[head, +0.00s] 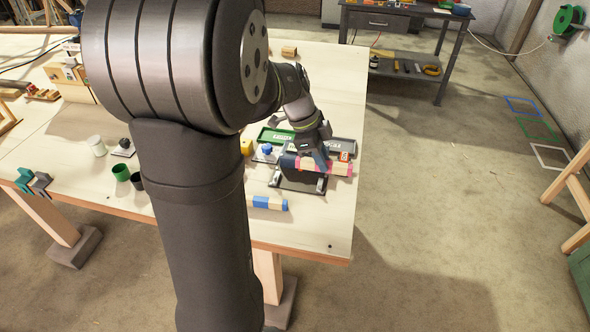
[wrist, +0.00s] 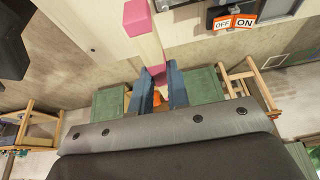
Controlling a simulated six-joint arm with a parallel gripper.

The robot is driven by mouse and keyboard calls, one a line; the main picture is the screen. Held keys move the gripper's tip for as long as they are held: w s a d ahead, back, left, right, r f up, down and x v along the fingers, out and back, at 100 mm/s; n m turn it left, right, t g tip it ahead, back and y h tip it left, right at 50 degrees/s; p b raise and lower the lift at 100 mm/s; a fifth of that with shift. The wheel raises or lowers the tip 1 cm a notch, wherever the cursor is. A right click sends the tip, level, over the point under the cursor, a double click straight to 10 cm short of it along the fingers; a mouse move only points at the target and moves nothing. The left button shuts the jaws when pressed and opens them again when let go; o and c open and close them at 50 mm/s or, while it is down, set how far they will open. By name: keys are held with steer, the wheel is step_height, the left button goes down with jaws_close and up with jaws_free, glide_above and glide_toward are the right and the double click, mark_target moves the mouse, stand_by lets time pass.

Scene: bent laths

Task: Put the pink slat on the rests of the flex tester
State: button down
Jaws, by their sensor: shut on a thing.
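The pink slat (head: 340,169) is a pale wooden lath with pink end and pink marking. My gripper (head: 312,158) is shut on it and holds it roughly level over the flex tester. In the wrist view, the slat (wrist: 146,42) runs up from between the blue fingers of my gripper (wrist: 161,88), its pink end at the top. The flex tester (head: 284,184) is a dark unit with light uprights near its front, partly hidden by the slat and gripper. I cannot tell whether the slat touches its rests.
A blue-marked slat (head: 267,203) lies on the table in front of the tester. A green tray (head: 272,136) and a dark tray (head: 342,145) lie behind. An orange ON/OFF sign (wrist: 234,22) shows in the wrist view. The table's right front corner is clear.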

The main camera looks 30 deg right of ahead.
steer(key=w+f, duration=0.1)
steer(key=w, duration=0.1)
steer(key=w+a+f, duration=0.1)
steer(key=w+f, duration=0.1)
steer(key=w, duration=0.1)
steer(key=w+a+f, duration=0.1)
steer(key=w+f, duration=0.1)
steer(key=shift+w+a, duration=0.2)
steer(key=shift+w, duration=0.2)
steer(key=shift+f, duration=1.95)
steer(key=shift+f, duration=0.1)
steer(key=shift+f, duration=0.6)
steer(key=c, duration=1.6)
jaws_free()
steer(key=shift+c, duration=0.2)
steer(key=shift+r, duration=0.1)
steer(key=shift+r, duration=0.3)
steer(key=v, duration=1.2)
steer(key=shift+r, duration=0.35)
